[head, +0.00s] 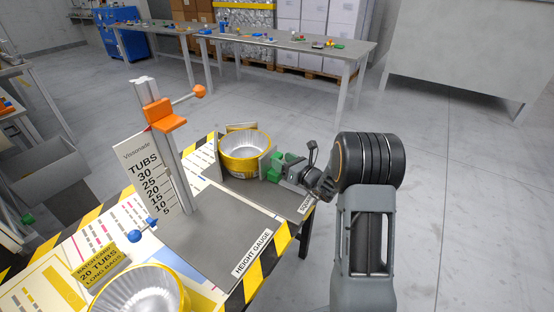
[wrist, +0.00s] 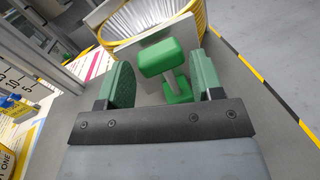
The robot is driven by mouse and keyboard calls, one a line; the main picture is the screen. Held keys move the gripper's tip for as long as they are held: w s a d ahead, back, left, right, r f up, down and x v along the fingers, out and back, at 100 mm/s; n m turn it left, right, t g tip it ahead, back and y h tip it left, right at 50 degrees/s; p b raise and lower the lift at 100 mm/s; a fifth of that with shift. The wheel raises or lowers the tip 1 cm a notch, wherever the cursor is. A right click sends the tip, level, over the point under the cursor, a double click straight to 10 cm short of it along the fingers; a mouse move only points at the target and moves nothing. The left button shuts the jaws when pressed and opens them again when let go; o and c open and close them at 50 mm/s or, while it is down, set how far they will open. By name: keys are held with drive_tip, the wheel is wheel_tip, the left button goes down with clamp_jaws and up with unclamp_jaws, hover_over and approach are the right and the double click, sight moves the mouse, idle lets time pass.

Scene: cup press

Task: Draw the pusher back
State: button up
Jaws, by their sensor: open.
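The pusher shows in the wrist view as a grey upright plate (wrist: 128,52) with a green handle (wrist: 161,57) on its near side. A yellow-rimmed, ribbed silver tub stack (wrist: 150,18) stands just beyond the plate; whether they touch I cannot tell. My gripper (wrist: 160,68) is open, its two green fingers on either side of the handle with gaps visible. In the head view my gripper (head: 277,167) reaches in from the right beside the tub stack (head: 244,155). The handle is hard to tell from the fingers there.
A height gauge post with an orange slider (head: 165,114) stands left of the tub stack. A blue knob (head: 135,236) and another tub stack (head: 140,290) are nearer. The bench's grey plate (head: 225,235) is bare in front. Striped tape (head: 262,270) marks the bench edge.

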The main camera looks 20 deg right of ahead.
drive_tip(key=shift+x, duration=1.65)
